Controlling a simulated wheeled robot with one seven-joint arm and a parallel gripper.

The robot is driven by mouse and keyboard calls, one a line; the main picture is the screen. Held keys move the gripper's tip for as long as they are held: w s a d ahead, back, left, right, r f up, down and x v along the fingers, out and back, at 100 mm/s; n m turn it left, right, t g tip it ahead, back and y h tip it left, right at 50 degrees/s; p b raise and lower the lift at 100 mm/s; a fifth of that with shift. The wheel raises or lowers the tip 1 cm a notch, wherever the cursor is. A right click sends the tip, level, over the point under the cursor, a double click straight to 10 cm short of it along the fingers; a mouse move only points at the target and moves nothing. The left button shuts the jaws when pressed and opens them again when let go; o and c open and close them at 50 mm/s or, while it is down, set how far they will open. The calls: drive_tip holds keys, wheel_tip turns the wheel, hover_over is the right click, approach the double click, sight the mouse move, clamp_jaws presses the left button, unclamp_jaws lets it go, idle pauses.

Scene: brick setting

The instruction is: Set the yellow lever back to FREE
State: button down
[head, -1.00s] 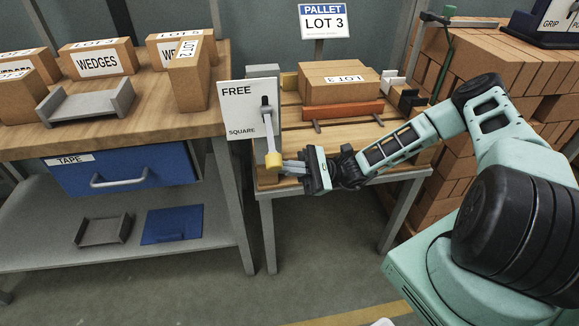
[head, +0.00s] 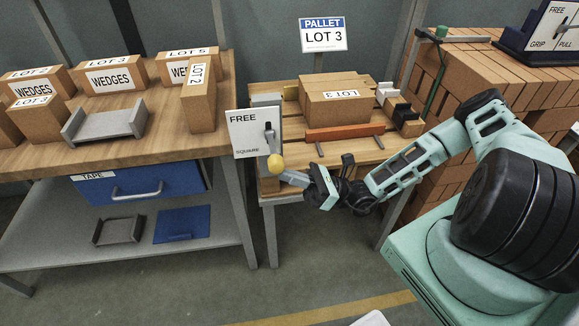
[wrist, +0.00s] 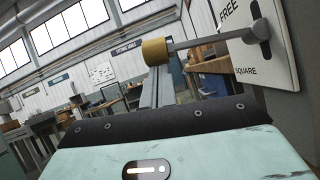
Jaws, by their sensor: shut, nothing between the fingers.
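The yellow lever knob (head: 275,164) is at the end of a grey lever on the white FREE/SQUARE plate (head: 241,134). In the wrist view the lever (wrist: 205,43) sticks out from the plate's dark slot to the yellow knob (wrist: 156,51), roughly level, between the FREE and SQUARE words. My gripper (head: 285,177) is shut and empty, just below and right of the knob. In the wrist view its fingertips (wrist: 150,90) reach up under the knob and appear to touch it; exact contact is hard to tell.
The plate stands at the left end of a wooden pallet table (head: 352,156) bearing a LOT 3 box (head: 338,108) and an orange-red bar (head: 345,132). Left is a workbench (head: 60,157) with wedge boxes and a blue drawer (head: 140,188). Brick stacks (head: 500,85) stand right. Floor in front is clear.

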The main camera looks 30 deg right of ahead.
drive_tip(key=shift+r+m+t+h+p, duration=0.75)
drive_tip(key=shift+r+m+p, duration=0.5)
drive_tip(key=shift+m, duration=0.35)
drive_tip(key=shift+r+m+t+h+p, duration=0.55)
drive_tip(key=shift+r+m+t+p, duration=0.4)
drive_tip(key=shift+m+p, duration=0.55)
drive_tip(key=shift+w+r, duration=0.1)
drive_tip(key=shift+r, duration=0.1)
drive_tip(key=shift+d, duration=0.1)
